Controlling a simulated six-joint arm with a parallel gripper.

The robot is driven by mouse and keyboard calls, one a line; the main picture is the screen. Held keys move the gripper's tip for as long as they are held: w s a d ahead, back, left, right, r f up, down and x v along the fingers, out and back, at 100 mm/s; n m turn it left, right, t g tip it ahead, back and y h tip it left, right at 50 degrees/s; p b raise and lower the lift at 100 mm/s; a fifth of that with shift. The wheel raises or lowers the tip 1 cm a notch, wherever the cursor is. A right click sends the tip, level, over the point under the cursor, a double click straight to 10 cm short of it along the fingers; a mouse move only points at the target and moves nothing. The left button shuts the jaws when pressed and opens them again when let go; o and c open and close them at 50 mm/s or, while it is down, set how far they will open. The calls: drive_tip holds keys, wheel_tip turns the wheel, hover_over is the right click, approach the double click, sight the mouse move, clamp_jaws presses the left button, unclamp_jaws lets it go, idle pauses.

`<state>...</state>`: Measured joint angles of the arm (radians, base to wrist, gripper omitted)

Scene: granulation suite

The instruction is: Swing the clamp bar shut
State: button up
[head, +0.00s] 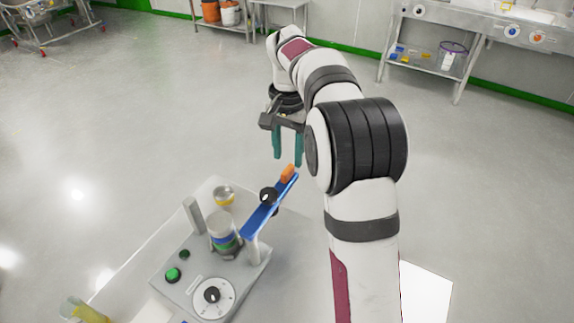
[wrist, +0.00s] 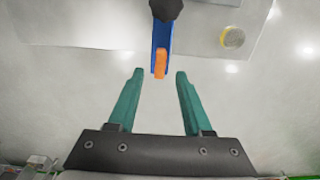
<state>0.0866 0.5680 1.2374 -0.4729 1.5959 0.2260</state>
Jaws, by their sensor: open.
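The clamp bar (head: 262,212) is a blue bar with a black knob (head: 268,196) partway along and an orange tip (head: 288,174). It sits on a post of the grey machine and points up and to the right in the head view, swung out to one side of the jar (head: 223,232). My gripper (head: 287,160) has teal fingers pointing down, close to the orange tip. In the wrist view the blue bar (wrist: 162,32) runs down from the top, and its orange tip (wrist: 160,64) lies just ahead of the gap between my open, empty fingers (wrist: 157,72).
The grey machine (head: 182,262) has a green button (head: 172,274) and a dial (head: 212,296). A small round container with yellow contents (head: 224,194) stands behind the jar, and a yellow item (head: 82,310) lies at lower left.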

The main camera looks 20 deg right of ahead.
sight(288, 169)
wheel_tip(288, 169, down, 5)
drive_tip(key=shift+r, duration=0.1)
clamp_jaws()
idle(0.3)
idle(1.2)
